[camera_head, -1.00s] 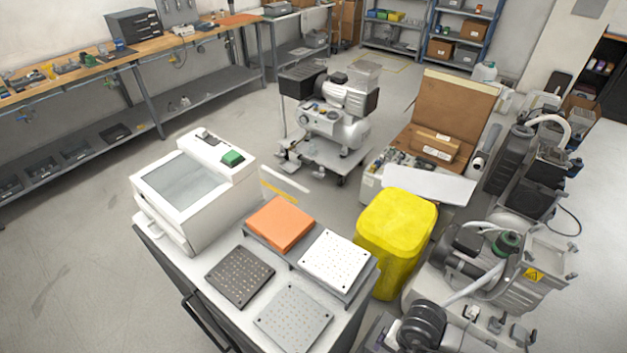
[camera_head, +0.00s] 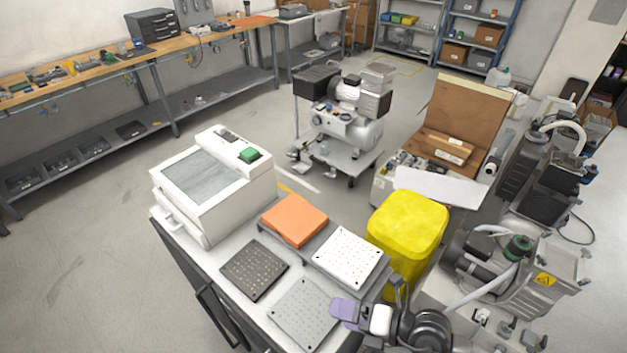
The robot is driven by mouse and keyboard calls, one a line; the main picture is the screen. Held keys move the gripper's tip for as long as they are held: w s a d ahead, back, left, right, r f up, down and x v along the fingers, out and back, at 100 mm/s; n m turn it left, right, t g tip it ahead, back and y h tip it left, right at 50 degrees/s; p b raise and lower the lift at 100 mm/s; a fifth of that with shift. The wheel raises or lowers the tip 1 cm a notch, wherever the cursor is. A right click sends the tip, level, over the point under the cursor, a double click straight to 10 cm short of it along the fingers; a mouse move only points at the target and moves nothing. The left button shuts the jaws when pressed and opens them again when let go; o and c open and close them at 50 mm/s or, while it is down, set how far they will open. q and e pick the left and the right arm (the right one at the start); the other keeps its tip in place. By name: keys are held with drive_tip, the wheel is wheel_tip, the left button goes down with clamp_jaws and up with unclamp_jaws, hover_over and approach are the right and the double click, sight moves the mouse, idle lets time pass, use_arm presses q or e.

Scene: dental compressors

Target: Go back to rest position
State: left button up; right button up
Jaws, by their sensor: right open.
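My right gripper (camera_head: 347,316) shows at the bottom, right of centre, with purple fingers and a white part beside them. It is open, and I see nothing between its fingers. In the picture it overlaps the right edge of the light grey perforated plate (camera_head: 303,313); I cannot tell how high above the cabinet top it is. My left gripper is not in view.
A cabinet (camera_head: 226,262) carries a white machine (camera_head: 235,203), an orange block (camera_head: 295,220), a dark plate (camera_head: 254,269) and a white plate (camera_head: 347,257). A yellow bin (camera_head: 408,225) and compressor parts (camera_head: 500,275) stand to the right. Open floor (camera_head: 80,260) lies to the left.

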drive_tip(key=w+d+r+m+t+h, duration=0.4)
drive_tip(key=d+r+m+t+h, duration=0.1)
drive_tip(key=r+m+t, duration=0.35)
drive_tip(key=w+d+r+m+t+h, duration=0.3)
drive_tip(key=d+r+m+t+h, duration=0.25)
drive_tip(key=r+m+t, duration=0.35)
drive_tip(key=s+d+f+m+g+h+b, duration=0.1)
drive_tip(key=s+d+f+m+g+h, duration=0.2)
drive_tip(key=s+f+m+g, duration=0.25)
drive_tip(key=s+d+f+m+g+h+b, duration=0.1)
drive_tip(key=s+d+f+m+g+h, duration=0.15)
drive_tip(key=f+m+g, duration=0.45)
drive_tip(key=s+a+f+m+g+y+b, duration=0.2)
drive_tip(key=s+f+g, duration=0.5)
drive_tip(key=s+f, duration=1.45)
wheel_tip(320, 180, up, 38)
drive_tip(key=s+p, duration=0.1)
drive_tip(key=p, duration=3.6)
drive_tip(key=shift+s+d+p, duration=0.25)
drive_tip(key=shift+d+p, duration=0.05)
drive_tip(key=shift+p, duration=0.05)
drive_tip(key=shift+r, duration=0.1)
